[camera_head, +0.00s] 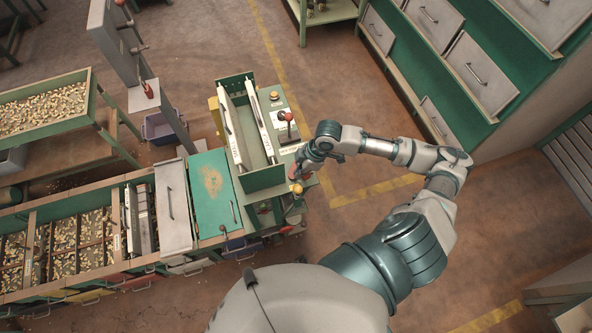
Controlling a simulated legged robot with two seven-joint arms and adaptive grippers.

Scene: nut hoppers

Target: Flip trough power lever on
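The trough is a green open box (263,178) with white labelled rails, in the middle of the picture. On the panel beside its right side stands a lever with a red knob (289,116). A yellow-orange button (274,96) sits farther up the same panel. My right arm reaches in from the lower right. My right gripper (296,172) is at the panel's near end, below the lever in the picture and apart from its red knob. A yellow knob (297,189) shows just below the gripper. The fingers are small and dark, so their opening is unclear. My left gripper is out of view.
Bins of nuts (75,240) fill the lower left, beside a green lid (212,192). A grey post (120,50) with red-knobbed levers rises at upper left. A drawer cabinet (470,70) stands at upper right. Floor between the panel and cabinet is clear.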

